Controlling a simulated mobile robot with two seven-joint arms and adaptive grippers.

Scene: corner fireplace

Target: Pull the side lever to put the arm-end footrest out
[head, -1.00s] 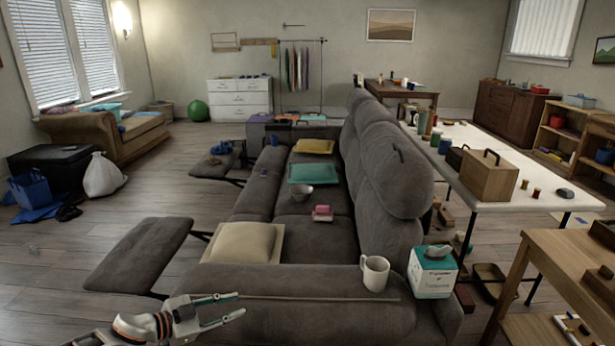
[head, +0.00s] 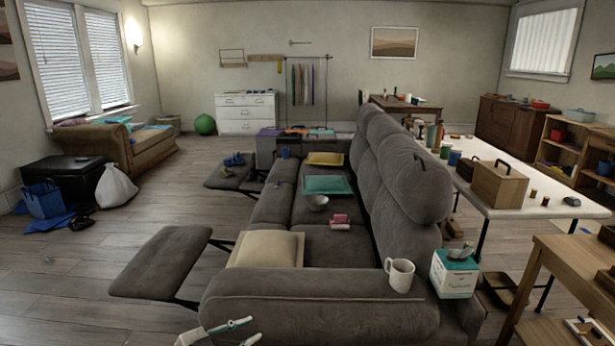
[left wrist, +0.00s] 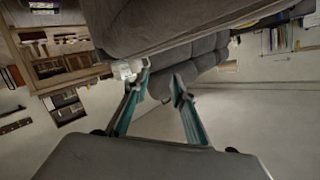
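The grey sofa (head: 320,300) stands with its near arm across the bottom of the head view. The arm-end footrest (head: 160,262) is out, raised on its bracket at the left of the near seat. I cannot make out the side lever in either view. My left gripper (head: 254,331) is low at the near arm's front corner, its lower part cut off by the picture edge. In the left wrist view its teal fingers (left wrist: 161,78) are apart with nothing seen between them, below the grey upholstery (left wrist: 165,30). My right gripper is out of view.
A white mug (head: 399,275) stands on the near arm, with a teal-and-white box (head: 454,273) beside it. A far footrest (head: 232,175) is also out, with blue items on it. A wooden table (head: 570,265) stands at right.

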